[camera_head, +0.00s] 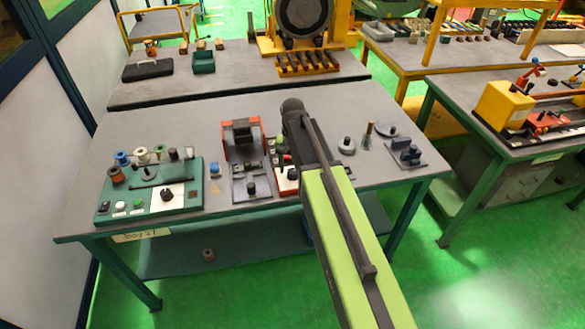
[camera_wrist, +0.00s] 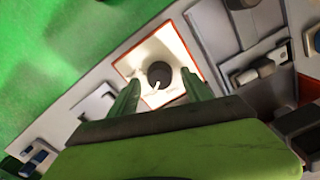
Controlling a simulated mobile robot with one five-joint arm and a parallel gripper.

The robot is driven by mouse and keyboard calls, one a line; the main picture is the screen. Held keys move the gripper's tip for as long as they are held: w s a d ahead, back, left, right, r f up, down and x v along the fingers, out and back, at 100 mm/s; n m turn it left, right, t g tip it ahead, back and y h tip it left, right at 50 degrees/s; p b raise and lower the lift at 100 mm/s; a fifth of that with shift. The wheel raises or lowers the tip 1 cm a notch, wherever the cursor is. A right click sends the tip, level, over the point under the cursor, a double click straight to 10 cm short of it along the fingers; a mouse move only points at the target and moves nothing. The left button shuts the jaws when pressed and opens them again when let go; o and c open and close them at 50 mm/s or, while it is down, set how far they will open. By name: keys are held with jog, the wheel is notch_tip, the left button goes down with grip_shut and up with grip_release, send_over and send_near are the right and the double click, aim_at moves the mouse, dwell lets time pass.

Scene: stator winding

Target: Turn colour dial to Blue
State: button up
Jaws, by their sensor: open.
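A dark round dial (camera_wrist: 160,74) with a white pointer mark sits on a white, orange-edged plate (camera_wrist: 146,50) in the wrist view. The pointer faces the lower left of that view. My gripper (camera_wrist: 161,82) is open, with its two green fingers on either side of the dial in the picture. I cannot tell whether they touch it. In the head view, my arm covers much of the red-edged panel (camera_head: 285,188) with a white face. Another dark knob (camera_head: 167,195) is on a white plate on the green box (camera_head: 130,212). No colour labels are readable.
Coloured spools (camera_head: 122,157) stand on the green box at the left. A red-and-grey device (camera_head: 242,138) stands left of my arm. Grey parts (camera_head: 405,152) lie on the bench to its right. The rear bench (camera_head: 232,70) has some bare surface.

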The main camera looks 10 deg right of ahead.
aim_at(293, 172)
notch_tip(293, 172, up, 16)
jog(key=p, duration=1.5)
jog(key=shift+r+p, duration=0.25)
jog(key=shift+p, duration=0.1)
jog(key=s+f+n+b, duration=0.4)
jog(key=s+f+b, duration=0.8)
jog(key=s, duration=0.2)
jog(key=shift+s+a, duration=0.2)
jog(key=shift+s, duration=0.15)
